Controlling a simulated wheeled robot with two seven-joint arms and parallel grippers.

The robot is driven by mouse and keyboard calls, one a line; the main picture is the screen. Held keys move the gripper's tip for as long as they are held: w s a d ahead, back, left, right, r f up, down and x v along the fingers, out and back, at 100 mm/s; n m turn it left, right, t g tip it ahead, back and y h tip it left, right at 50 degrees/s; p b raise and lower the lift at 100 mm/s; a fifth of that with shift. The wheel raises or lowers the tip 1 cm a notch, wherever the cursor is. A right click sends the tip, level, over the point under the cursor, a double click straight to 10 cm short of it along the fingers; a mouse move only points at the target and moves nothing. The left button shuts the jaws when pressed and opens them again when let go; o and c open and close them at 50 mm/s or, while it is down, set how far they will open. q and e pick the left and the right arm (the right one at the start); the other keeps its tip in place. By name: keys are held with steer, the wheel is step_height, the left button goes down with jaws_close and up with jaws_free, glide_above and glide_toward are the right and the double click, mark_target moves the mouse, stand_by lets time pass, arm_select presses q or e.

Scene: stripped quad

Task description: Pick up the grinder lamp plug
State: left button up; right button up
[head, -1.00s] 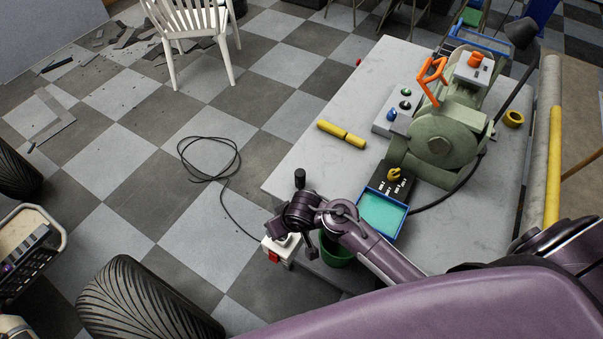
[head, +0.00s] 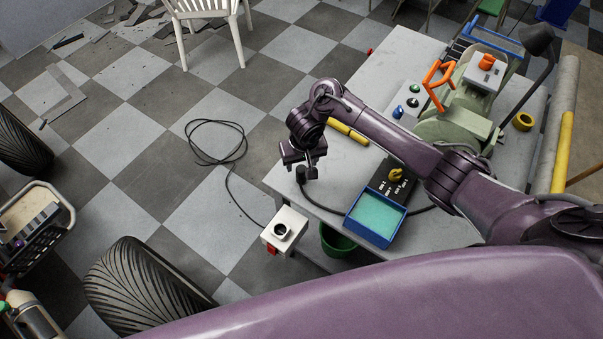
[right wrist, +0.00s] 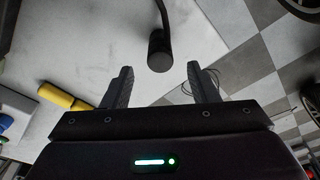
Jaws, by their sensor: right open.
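The grinder lamp plug (head: 301,175) is a small black cylinder on a black cable, at the near left edge of the grey table. In the right wrist view the plug (right wrist: 158,52) appears centred between the two finger lines, just beyond the tips, with its cable running up and away. My right gripper (head: 302,166) is right by the plug in the head view, its fingers partly covering that area. Its fingers (right wrist: 158,76) are spread in the right wrist view, with nothing between them. My left gripper is not in view.
A blue tray (head: 372,238), yellow handle (head: 347,131) and green grinder (head: 447,131) are on the table. A loose cable (head: 217,142) lies on the floor.

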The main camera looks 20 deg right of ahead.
steer(key=f, duration=0.4)
steer(key=shift+w+f, duration=0.2)
steer(key=shift+f, duration=0.15)
steer(key=c, duration=1.1)
steer(key=shift+r, duration=0.1)
step_height(320, 180, up, 10)
steer(key=shift+w+p, duration=0.1)
steer(key=shift+p, duration=1.05)
step_height(320, 180, up, 5)
steer(key=p, duration=0.4)
step_height(320, 180, up, 5)
glide_above(301, 169)
steer(key=shift+d, duration=0.1)
